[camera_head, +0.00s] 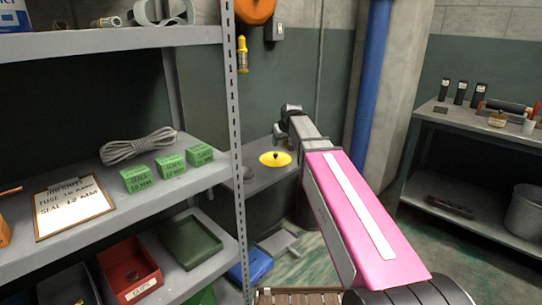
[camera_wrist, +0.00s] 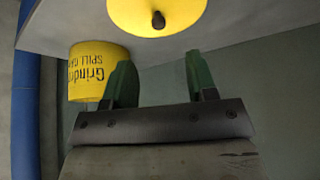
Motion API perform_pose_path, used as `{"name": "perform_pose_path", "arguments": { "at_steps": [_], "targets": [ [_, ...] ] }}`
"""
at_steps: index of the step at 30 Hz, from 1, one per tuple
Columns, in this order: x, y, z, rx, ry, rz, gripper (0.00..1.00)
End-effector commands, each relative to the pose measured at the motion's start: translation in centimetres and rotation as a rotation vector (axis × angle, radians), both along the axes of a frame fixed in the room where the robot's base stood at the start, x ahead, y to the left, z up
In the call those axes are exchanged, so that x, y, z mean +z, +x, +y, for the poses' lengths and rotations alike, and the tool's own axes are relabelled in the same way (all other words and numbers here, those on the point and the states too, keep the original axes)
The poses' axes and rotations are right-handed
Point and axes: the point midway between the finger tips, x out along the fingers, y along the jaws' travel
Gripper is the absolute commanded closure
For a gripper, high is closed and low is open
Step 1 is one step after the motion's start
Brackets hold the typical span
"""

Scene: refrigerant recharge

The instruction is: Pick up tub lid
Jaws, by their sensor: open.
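The yellow tub lid (camera_head: 275,159) with a small dark knob lies on a grey shelf or bench top in the head view. In the wrist view the lid (camera_wrist: 180,18) is at the top edge, partly cut off, its knob near the middle. My gripper (camera_wrist: 160,78) is open and empty, its two green fingers apart and pointing toward the lid without reaching the knob. In the head view my gripper (camera_head: 283,135) is just beyond the lid, small and partly hidden by my wrist. A yellow tub (camera_wrist: 97,70) with upside-down lettering stands left of the fingers in the wrist view.
A metal shelf unit (camera_head: 232,110) stands at the left with green boxes (camera_head: 170,166), a rope coil (camera_head: 138,146) and a clipboard (camera_head: 73,206). A blue pipe (camera_head: 371,80) rises behind my arm. A workbench (camera_head: 455,125) is at the right.

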Motion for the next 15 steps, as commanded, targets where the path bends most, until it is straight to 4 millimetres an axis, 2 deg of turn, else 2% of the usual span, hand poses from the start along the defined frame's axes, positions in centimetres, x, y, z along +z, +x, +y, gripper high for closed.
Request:
{"name": "perform_pose_path", "arguments": {
  "at_steps": [7,15],
  "targets": [
    [-0.7,0.6,0.3,0.001,0.001,-0.001,0.48],
    [-3.9,2.3,1.0,0.001,0.001,-0.001,0.48]
  ]
}}
